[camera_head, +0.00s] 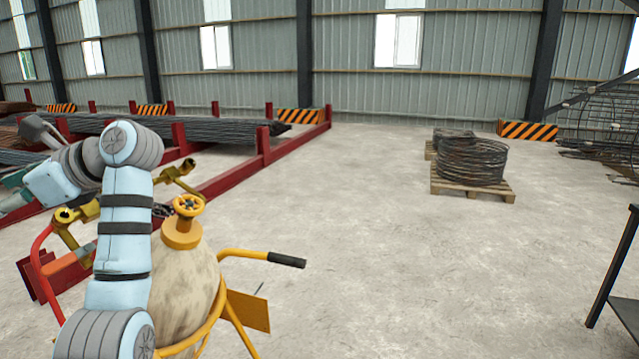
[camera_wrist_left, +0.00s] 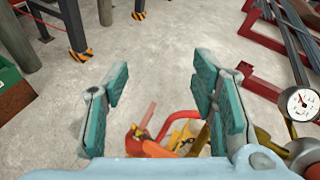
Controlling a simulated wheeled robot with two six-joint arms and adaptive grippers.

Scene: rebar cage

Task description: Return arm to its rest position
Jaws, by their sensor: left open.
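My left arm (camera_head: 125,220) is pale blue with grey joints. In the head view it rises from the bottom left, bends at a high elbow and turns toward the left edge. In the left wrist view my left gripper (camera_wrist_left: 160,85) has its teal-padded fingers spread wide apart, with nothing held between them. Grey floor shows between the fingertips. Its fingertips are not clear in the head view. My right arm and gripper are not in view.
A tan tank with a yellow valve (camera_head: 187,206) and yellow cart handle (camera_head: 260,256) stands close beside my arm. A gauge (camera_wrist_left: 300,103) shows at the wrist view's right. Red racks (camera_head: 215,178) hold rebar behind. Coiled wire (camera_head: 473,160) sits on a pallet. The middle floor is clear.

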